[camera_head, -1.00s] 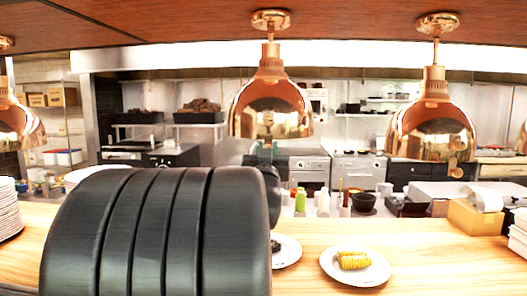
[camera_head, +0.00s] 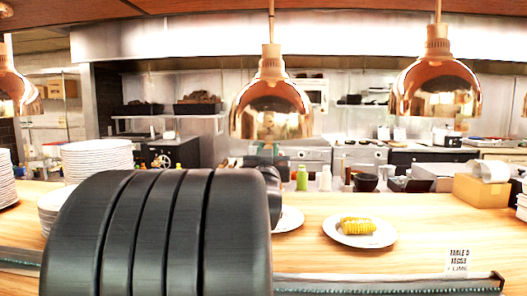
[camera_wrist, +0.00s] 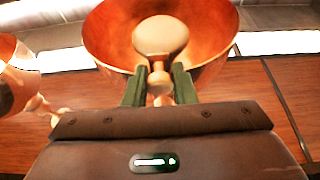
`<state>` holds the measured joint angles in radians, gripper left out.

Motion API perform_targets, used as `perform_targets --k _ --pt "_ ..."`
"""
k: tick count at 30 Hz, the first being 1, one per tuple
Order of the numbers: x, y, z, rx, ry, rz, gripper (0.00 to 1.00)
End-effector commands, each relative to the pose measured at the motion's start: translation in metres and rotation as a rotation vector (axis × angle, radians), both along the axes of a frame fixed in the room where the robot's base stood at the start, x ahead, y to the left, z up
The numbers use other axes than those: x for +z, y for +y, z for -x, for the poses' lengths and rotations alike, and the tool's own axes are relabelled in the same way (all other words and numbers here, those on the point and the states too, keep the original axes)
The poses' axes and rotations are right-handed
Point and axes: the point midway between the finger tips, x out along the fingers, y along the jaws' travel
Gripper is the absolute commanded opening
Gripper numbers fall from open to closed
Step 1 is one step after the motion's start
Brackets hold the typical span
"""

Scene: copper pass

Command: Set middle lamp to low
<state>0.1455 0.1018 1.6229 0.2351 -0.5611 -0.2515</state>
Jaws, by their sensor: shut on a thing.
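The middle lamp (camera_head: 271,105) is a copper dome on a thin rod in the head view. It hangs lower than the right copper lamp (camera_head: 437,88). In the wrist view I see the middle lamp from below (camera_wrist: 105,35), with its pale round bulb (camera_wrist: 160,36) and a small knob (camera_wrist: 158,79) under it. My gripper (camera_wrist: 158,84) has its two green fingers closed on either side of this knob. In the head view my dark arm hides most of the gripper just under the lamp's rim.
Another copper lamp (camera_head: 15,92) hangs at the left edge. The wooden counter (camera_head: 320,255) below holds a plate with corn (camera_head: 357,227), stacked plates (camera_head: 97,158) and a cardboard box (camera_head: 481,190). A small label card (camera_head: 457,260) stands at the near edge.

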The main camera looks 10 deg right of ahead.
Motion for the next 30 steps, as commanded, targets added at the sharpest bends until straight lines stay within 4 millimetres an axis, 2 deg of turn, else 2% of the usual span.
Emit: perform_targets --k 1,3,14,15,17,18,26,30 --pt "-0.0139 0.0 -0.0004 0.0 0.004 -0.001 0.0" --pt "-0.0182 0.0 -0.0003 0.0 0.003 -0.001 0.0" --pt "-0.0213 -0.0002 -0.0007 0.0 0.008 -0.003 0.0" --pt "-0.0218 -0.0001 -0.0008 0.0 0.009 -0.004 0.28" --pt "-0.0215 -0.0001 -0.0006 0.0 0.008 -0.003 0.4" --pt "-0.0208 -0.0001 -0.0006 0.0 0.007 -0.003 0.43" --pt "-0.0184 0.0002 0.0004 0.0 0.002 -0.001 0.43" --pt "-0.0213 0.0027 0.0087 0.0 0.0 0.0 0.43"
